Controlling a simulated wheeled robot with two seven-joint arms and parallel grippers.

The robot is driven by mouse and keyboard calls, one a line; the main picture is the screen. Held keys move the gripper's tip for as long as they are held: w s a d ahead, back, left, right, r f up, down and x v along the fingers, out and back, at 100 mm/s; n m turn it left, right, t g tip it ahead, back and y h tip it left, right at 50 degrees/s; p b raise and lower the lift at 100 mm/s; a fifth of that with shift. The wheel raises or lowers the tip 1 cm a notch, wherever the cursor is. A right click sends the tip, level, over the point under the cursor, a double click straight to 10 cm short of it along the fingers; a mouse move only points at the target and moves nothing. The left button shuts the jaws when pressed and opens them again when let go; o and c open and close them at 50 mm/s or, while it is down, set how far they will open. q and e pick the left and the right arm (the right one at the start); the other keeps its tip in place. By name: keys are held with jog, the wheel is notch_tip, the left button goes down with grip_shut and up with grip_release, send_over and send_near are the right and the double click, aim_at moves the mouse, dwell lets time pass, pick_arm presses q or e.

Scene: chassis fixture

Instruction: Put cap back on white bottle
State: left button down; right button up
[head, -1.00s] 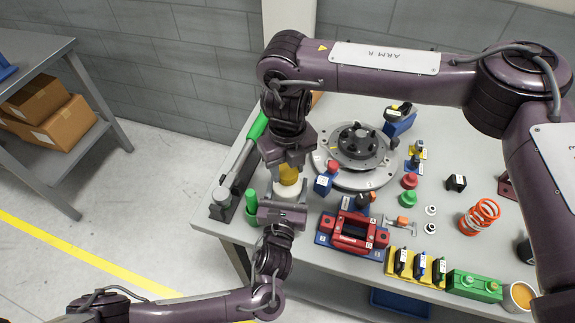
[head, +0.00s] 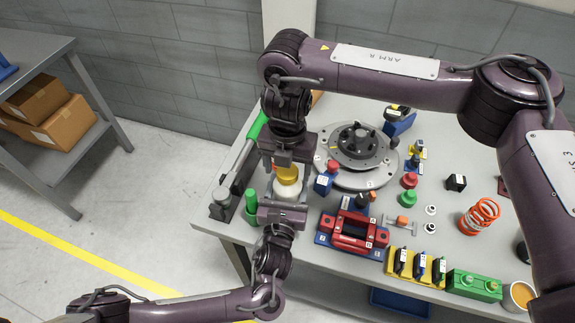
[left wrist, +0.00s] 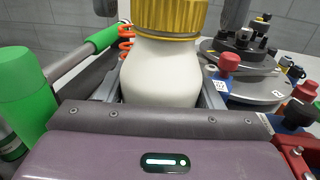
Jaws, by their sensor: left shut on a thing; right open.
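The white bottle (head: 291,190) stands upright at the table's left front and shows large in the left wrist view (left wrist: 162,75). The gold-yellow cap (head: 287,175) sits on top of its neck, upright, also in the left wrist view (left wrist: 170,18). My left gripper (head: 283,212) is shut on the bottle's body from the front. My right gripper (head: 288,158) points down just above the cap and is open. In the left wrist view its fingertips show on either side of the cap, apart from it.
A green cylinder (head: 251,201) stands left of the bottle, with a green-handled tool (head: 243,155) behind it. A blue block with a red knob (head: 326,180) is close on the right. The round grey flange (head: 357,150) and red-blue fixture (head: 352,234) are further right.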

jog(key=shift+r, duration=0.1)
notch_tip(320, 180, up, 12)
dwell(0.5)
pick_arm(q)
jog(key=shift+c, duration=1.5)
grip_release()
jog(key=shift+s+a+b, duration=0.2)
jog(key=shift+s, duration=1.1)
jog(key=shift+s+a+b, duration=0.15)
jog(key=shift+s+a, duration=0.05)
jog(key=shift+s, duration=1.05)
jog(key=shift+s+a+b, duration=0.2)
jog(key=shift+s, duration=1.1)
pick_arm(e)
jog(key=shift+f, duration=0.65)
pick_arm(q)
jog(key=shift+s, duration=0.1)
